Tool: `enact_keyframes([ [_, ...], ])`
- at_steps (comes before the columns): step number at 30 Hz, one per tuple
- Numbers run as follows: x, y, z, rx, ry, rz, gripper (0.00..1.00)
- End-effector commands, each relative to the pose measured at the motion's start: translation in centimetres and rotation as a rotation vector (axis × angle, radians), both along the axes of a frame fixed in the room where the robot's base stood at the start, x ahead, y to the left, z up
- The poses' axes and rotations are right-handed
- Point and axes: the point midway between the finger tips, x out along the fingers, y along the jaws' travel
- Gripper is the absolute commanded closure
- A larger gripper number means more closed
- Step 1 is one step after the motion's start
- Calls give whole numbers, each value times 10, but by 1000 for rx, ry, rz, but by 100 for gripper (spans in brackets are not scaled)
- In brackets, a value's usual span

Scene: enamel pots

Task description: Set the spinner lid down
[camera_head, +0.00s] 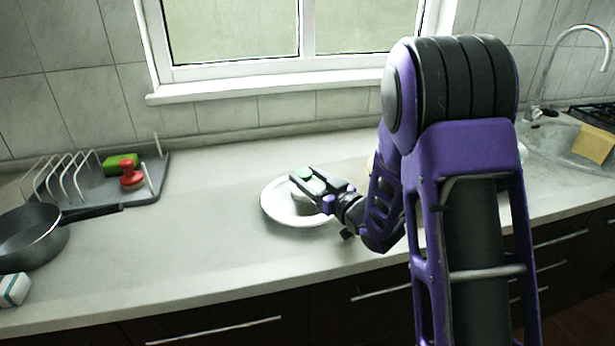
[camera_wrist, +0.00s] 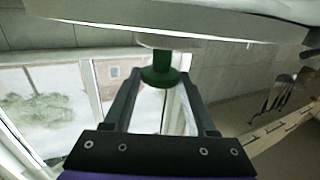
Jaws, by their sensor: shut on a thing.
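The spinner lid (camera_head: 275,209) is a wide pale disc with a raised middle and a green knob (camera_head: 303,173). It is over the middle of the counter, below the window; I cannot tell whether its rim touches the counter. In the wrist view the lid (camera_wrist: 215,27) crosses the top edge, with its green knob (camera_wrist: 162,70) between the two dark fingers. My gripper (camera_head: 306,181) reaches in from the right and is shut on the knob. It also shows in the wrist view (camera_wrist: 160,82). My gripper hides part of the lid's right side.
A dark pan (camera_head: 27,240) stands at the far left. A grey dish rack (camera_head: 88,185) holds a green item (camera_head: 121,161) and a red-knobbed item (camera_head: 131,176). The counter (camera_head: 190,230) between pan and lid is clear. A sink is at the right.

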Motion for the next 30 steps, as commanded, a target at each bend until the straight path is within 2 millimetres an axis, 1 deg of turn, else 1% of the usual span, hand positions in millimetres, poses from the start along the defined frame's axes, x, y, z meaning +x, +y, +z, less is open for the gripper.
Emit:
enact_keyframes([
  [3,0,0,-4,1,-2,0,100],
  [6,0,0,-3,0,-1,0,100],
  [7,0,0,-4,-1,1,0,39],
  [11,0,0,-4,-1,2,0,16],
  [12,0,0,-5,-1,2,0,13],
  [20,0,0,-4,-1,3,0,13],
  [23,0,0,1,-1,2,0,13],
  [26,0,0,14,-1,0,0,13],
  [27,-6,-7,8,-1,3,-4,13],
  [30,-24,-22,8,0,3,-5,13],
])
